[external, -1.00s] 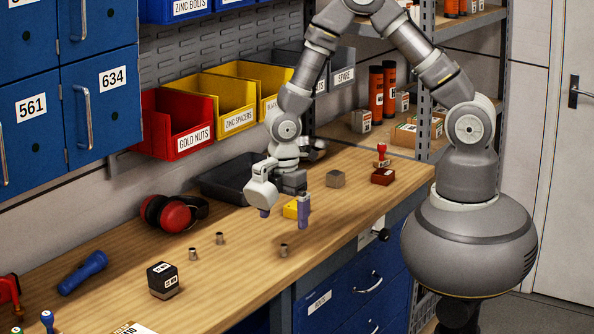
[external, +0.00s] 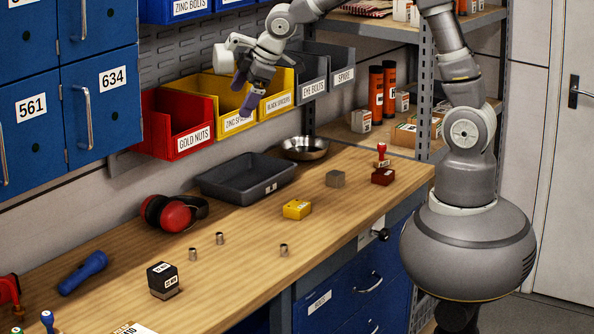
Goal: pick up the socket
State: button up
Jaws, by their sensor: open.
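Three small grey metal cylinders that look like sockets stand apart on the wooden bench: one at the left (external: 193,254), one a little behind it (external: 219,238), and one nearer the front edge (external: 284,250). I cannot tell which one the task names. My gripper (external: 247,97) is open, with purple fingers, raised high above the back of the bench in front of the yellow bins. No object shows between its fingers. It is well above and behind the cylinders and touches none of them.
Around the cylinders are red earmuffs (external: 176,213), a black labelled cube (external: 163,279), a blue flashlight (external: 83,272), a yellow block (external: 297,209) and a dark tray (external: 226,197). A steel bowl (external: 303,153) stands behind. The bench wood (external: 245,277) between the cylinders is bare.

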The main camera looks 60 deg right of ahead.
jog(key=s+d+r+m+t+b, duration=0.2)
jog(key=d+r+m+t+b, duration=0.2)
jog(key=r, duration=0.8)
jog(key=s+d+r+m+t+b, duration=0.2)
jog(key=d+r+b, duration=0.4)
jog(key=r, duration=0.5)
jog(key=d+m+t, duration=0.1)
jog(key=d+m, duration=0.1)
jog(key=shift+s+d+r+m+t+h, duration=0.3)
jog(key=shift+s+r+m+t, duration=0.05)
jog(key=shift+m+t, duration=0.05)
jog(key=s+d+r, duration=0.1)
jog(key=r, duration=0.1)
jog(key=s+r+m+t+b, duration=0.1)
jog(key=s+r, duration=0.1)
jog(key=s+d+r+m, duration=0.1)
jog(key=s+r, duration=0.1)
jog(key=shift+d+t+b, duration=0.35)
jog(key=shift+t, duration=0.05)
jog(key=c, duration=0.5)
jog(key=shift+r, duration=0.1)
jog(key=c, duration=0.3)
jog(key=shift+c, duration=1)
jog(key=shift+w, duration=0.1)
